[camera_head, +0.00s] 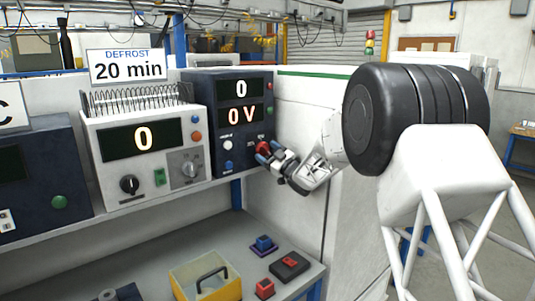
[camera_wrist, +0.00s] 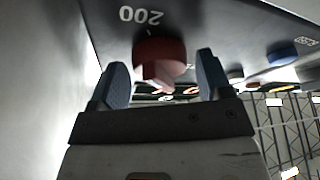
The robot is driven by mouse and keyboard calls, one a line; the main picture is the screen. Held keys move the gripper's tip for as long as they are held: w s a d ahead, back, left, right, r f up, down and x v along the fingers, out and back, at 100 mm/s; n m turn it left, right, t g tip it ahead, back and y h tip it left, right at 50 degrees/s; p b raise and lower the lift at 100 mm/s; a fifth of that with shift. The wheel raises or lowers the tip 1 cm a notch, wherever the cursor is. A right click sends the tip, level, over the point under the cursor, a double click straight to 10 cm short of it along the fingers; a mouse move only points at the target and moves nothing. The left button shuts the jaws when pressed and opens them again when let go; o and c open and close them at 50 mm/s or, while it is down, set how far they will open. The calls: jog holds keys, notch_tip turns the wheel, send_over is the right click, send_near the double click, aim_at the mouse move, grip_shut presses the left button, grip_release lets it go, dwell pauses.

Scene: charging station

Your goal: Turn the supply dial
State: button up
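The supply unit (camera_head: 229,92) is a dark blue box on the shelf with two lit displays, reading "0" and "0 V". Its red dial (camera_head: 263,147) sits at the lower right of its front. In the wrist view the dial (camera_wrist: 160,55) is round with a paler raised grip, and a "200" mark shows beside it. My gripper (camera_head: 268,155) is at the dial, partly covering it in the head view. In the wrist view its two blue fingers stand open, one on each side of the dial, with a visible gap on both sides.
A white unit (camera_head: 112,168) with a black knob and a "0" display stands to the left. Below, the bench holds a yellow bin (camera_head: 226,288) and small red and blue parts. A white wall is right of the supply unit.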

jog(key=shift+o, duration=0.9)
jog(key=v, duration=0.7)
jog(key=shift+s+d, duration=0.2)
jog(key=shift+d, duration=0.1)
jog(key=r+m+h, duration=0.1)
jog(key=m, duration=0.1)
jog(key=s+r+m+h, duration=0.1)
jog(key=m+h, duration=0.1)
jog(key=m, duration=0.1)
jog(key=a+r+m+h, duration=0.1)
jog(key=r+m+h, duration=0.1)
jog(key=shift+s+m, duration=0.25)
jog(key=shift+m, duration=0.15)
jog(key=shift+x, duration=3.9)
jog(key=shift+f, duration=0.1)
